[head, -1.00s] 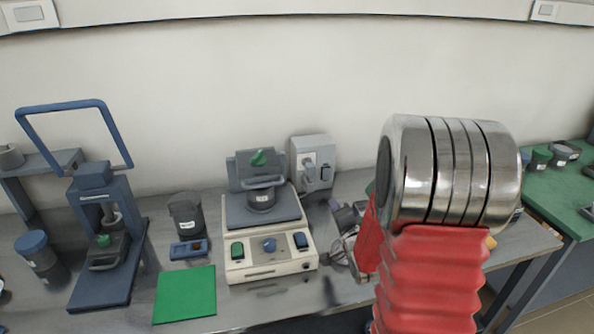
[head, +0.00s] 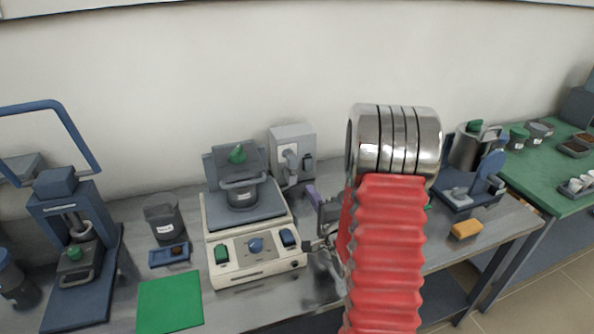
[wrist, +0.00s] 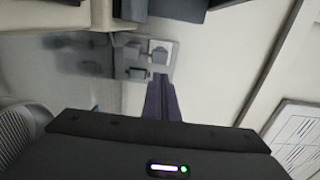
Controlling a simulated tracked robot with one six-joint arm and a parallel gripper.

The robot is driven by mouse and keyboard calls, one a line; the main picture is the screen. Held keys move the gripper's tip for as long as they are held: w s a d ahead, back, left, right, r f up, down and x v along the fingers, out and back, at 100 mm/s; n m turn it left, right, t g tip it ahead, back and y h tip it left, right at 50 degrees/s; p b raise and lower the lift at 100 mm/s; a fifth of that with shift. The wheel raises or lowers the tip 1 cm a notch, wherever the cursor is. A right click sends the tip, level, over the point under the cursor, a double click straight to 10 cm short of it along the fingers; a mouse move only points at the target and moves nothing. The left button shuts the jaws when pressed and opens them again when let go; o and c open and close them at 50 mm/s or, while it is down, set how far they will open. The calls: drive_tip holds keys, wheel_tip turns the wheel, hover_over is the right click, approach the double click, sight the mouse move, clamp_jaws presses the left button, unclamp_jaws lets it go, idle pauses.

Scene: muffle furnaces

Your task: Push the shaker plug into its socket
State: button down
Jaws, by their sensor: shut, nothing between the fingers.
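The grey socket box (head: 293,140) stands against the wall behind the shaker (head: 254,262). A pale plug (head: 289,160) shows on its front at the left, and I cannot tell how deep it sits. The box appears turned in the wrist view (wrist: 168,72), with a white square part and a smaller grey part on its face. My gripper (head: 311,189) is in front of and below the box in the head view. In the wrist view its purple fingers (wrist: 160,77) are together and empty, their tips beside the box's edge. Any contact is unclear.
A lidded pot sits on the shaker. A blue press (head: 75,225), a dark pot (head: 165,218) and a green mat (head: 170,302) are to the left. A yellow block (head: 466,229) and metal can (head: 466,150) are to the right. My red-sleeved arm hides the bench middle.

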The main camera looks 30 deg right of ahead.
sight(294, 164)
drive_tip(key=x, duration=1.3)
drive_tip(key=shift+w+d, duration=0.1)
drive_tip(key=shift+w, duration=0.15)
drive_tip(key=shift+w, duration=0.1)
